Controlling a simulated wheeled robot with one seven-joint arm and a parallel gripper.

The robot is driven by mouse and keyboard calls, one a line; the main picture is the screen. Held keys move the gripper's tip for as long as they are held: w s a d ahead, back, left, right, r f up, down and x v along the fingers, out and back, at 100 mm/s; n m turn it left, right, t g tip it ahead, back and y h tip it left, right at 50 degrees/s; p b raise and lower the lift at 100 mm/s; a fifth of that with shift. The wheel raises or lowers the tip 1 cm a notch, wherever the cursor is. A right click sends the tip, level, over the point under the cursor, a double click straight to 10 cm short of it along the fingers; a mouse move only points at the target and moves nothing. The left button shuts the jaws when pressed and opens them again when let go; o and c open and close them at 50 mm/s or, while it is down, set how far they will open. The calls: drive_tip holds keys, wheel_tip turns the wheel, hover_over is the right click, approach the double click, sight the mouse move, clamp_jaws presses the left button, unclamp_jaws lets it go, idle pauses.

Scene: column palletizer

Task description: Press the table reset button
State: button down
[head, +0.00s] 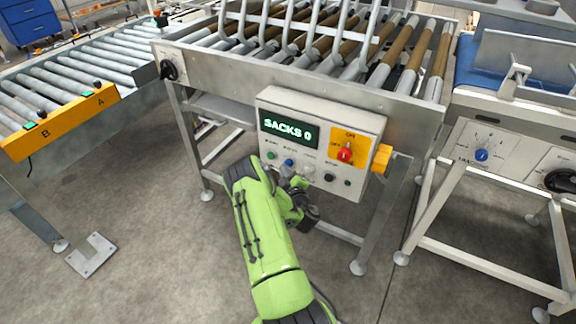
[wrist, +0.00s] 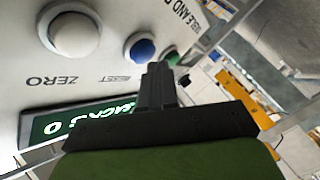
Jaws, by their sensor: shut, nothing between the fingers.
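The white control panel (head: 318,125) carries a row of buttons under a display reading "SACKS 0". The blue button (head: 289,162) sits between a green button (head: 271,155) at its left and a white button (head: 307,168) at its right. In the wrist view, the blue button (wrist: 141,48) has a small upside-down label that looks like "RESET". My gripper (wrist: 157,68) is shut and empty, its tips close to the blue button and overlapping its lower edge in view. I cannot tell whether they touch. In the head view, my gripper (head: 293,182) is just below the button row.
A red knob on a yellow plate (head: 346,152) and a black button (head: 329,177) are on the panel's right side. The roller table (head: 310,50) stands above and behind. A roller conveyor (head: 60,90) is at left, another machine (head: 500,145) at right. Floor in front is clear.

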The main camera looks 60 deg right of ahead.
drive_tip(key=shift+a, duration=0.35)
drive_tip(key=shift+a, duration=0.1)
drive_tip(key=a+b, duration=0.2)
drive_tip(key=a, duration=0.1)
drive_tip(key=a+b, duration=0.1)
drive_tip(key=shift+s+a, duration=0.25)
drive_tip(key=shift+a, duration=0.15)
idle(0.6)
